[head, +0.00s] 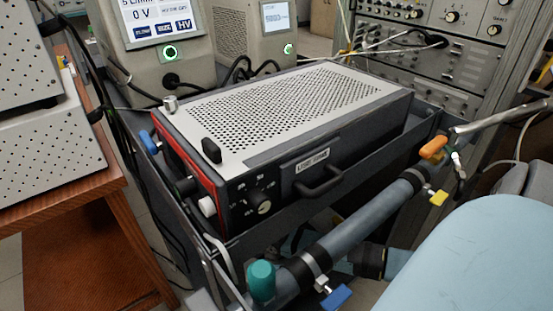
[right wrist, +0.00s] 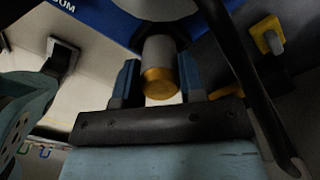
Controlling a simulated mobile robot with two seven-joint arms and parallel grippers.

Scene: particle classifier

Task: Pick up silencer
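In the right wrist view, a short cylinder with a grey body and a gold-coloured end, apparently the silencer (right wrist: 160,70), is at the upper middle. My right gripper (right wrist: 161,82) has one blue-grey finger on each side of it. A narrow light gap shows between the cylinder and the right finger, so the fingers look open around it. Contact on the left side is unclear in the dark picture. I cannot make out the silencer or the right gripper's fingers in the head view. My left gripper is not in view.
A perforated instrument box (head: 290,105) sits in a dark tray frame. A grey pipe (head: 350,235) runs in front with yellow (head: 438,197) and blue (head: 335,297) valve handles. A dark curved hose or cable (right wrist: 240,75) passes right of the gripper. Display units stand behind.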

